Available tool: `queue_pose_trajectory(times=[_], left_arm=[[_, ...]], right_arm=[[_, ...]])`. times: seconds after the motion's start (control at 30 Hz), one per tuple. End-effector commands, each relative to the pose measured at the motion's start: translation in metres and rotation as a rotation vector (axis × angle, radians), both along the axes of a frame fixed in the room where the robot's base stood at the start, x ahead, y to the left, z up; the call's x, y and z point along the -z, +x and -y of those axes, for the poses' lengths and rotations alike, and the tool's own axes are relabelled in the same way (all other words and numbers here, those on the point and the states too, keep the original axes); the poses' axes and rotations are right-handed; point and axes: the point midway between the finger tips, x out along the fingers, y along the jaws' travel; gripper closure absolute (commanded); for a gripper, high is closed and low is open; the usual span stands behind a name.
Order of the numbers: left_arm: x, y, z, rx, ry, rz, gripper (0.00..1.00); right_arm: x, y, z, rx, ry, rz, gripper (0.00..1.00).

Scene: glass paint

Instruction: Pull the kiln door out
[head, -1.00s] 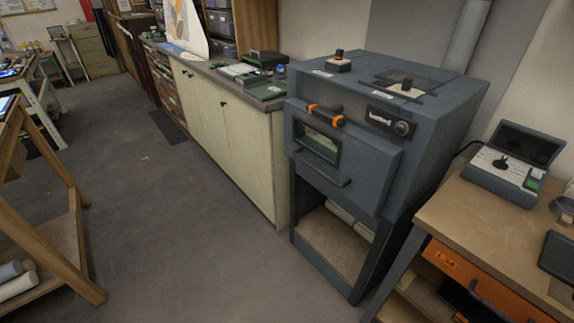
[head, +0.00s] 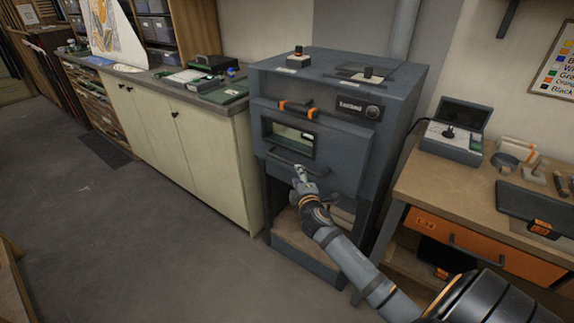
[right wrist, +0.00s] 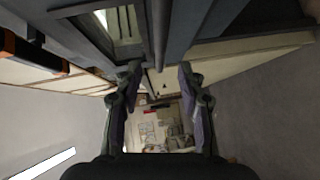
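The blue-grey kiln (head: 345,80) stands against the wall, with its front door (head: 338,160) looking shut. The door has a small window (head: 288,138) and a dark bar handle (head: 275,160) below it. My right gripper (head: 300,170) is in front of the lower door by the handle. In the right wrist view my right gripper (right wrist: 159,73) has its fingers apart with nothing gripped. The window (right wrist: 122,22) shows at the top there, and a dark bar (right wrist: 156,35) lies just beyond the fingertips; I cannot tell whether they touch it. My left gripper is out of view.
A pale cabinet (head: 190,150) stands left of the kiln. A wooden workbench (head: 455,190) with an orange drawer (head: 480,246) stands at the right, close to my right arm. The grey floor (head: 130,240) at left front is clear.

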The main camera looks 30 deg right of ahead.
Motion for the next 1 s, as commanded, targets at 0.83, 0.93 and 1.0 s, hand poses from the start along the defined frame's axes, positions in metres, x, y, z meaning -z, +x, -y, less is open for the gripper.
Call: queue_pose_trajectory(times=[0.83, 0.93, 1.0], left_arm=[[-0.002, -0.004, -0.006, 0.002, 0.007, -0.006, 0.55], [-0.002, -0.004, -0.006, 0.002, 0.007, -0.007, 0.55], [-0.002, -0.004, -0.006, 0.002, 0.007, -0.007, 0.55]], right_arm=[[0.012, 0.084, 0.033, -0.002, 0.003, 0.001, 0.65], [0.013, 0.084, 0.033, -0.002, 0.004, 0.000, 0.78], [0.013, 0.084, 0.033, -0.001, 0.004, -0.001, 0.88]])
